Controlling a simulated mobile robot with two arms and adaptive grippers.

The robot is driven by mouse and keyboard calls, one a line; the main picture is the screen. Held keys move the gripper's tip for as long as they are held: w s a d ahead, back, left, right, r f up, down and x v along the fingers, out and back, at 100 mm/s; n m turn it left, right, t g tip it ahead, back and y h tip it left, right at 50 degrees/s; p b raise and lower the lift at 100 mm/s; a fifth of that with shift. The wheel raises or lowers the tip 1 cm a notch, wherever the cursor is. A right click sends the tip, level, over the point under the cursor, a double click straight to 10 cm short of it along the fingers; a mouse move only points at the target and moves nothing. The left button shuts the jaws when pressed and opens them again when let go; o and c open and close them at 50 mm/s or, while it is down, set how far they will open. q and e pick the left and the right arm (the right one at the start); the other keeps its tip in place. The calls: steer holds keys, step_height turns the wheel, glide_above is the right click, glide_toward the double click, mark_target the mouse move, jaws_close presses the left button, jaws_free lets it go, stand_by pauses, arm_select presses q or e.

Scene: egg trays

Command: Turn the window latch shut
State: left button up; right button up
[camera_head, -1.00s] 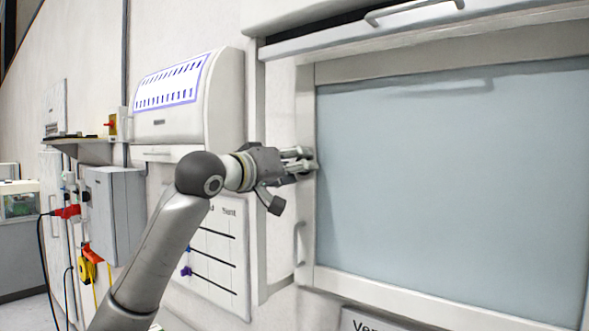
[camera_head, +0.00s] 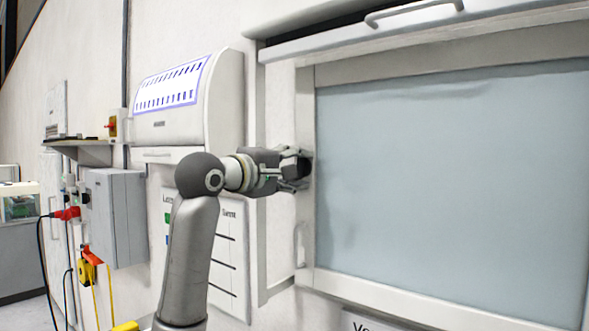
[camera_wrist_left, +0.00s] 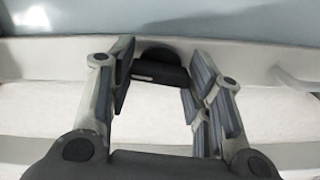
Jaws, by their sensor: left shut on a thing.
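The window (camera_head: 450,170) has a pale blue-grey pane in a light frame and fills the right of the head view. A dark window latch (camera_wrist_left: 158,68) sits on the frame's edge strip in the left wrist view, between the finger pads. My left gripper (camera_head: 300,167) is at the window's left frame, rolled over, and is shut on the latch. In the head view the fingers and wrist largely hide the latch. The left wrist view also shows my left gripper (camera_wrist_left: 155,85), one pad on each side of it. My right gripper is in neither view.
A pale handle (camera_head: 300,243) stands out on the frame below my gripper. A raised white flap with a bar handle (camera_head: 415,12) hangs above the window. A white dispenser (camera_head: 185,105), a ruled board (camera_head: 228,250) and a grey box (camera_head: 117,215) are on the wall left.

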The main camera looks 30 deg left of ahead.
arm_select(q)
steer(key=shift+n, duration=0.9)
steer(key=o, duration=1)
steer(key=s, duration=0.8)
steer(key=s+a, duration=0.1)
steer(key=s, duration=0.3)
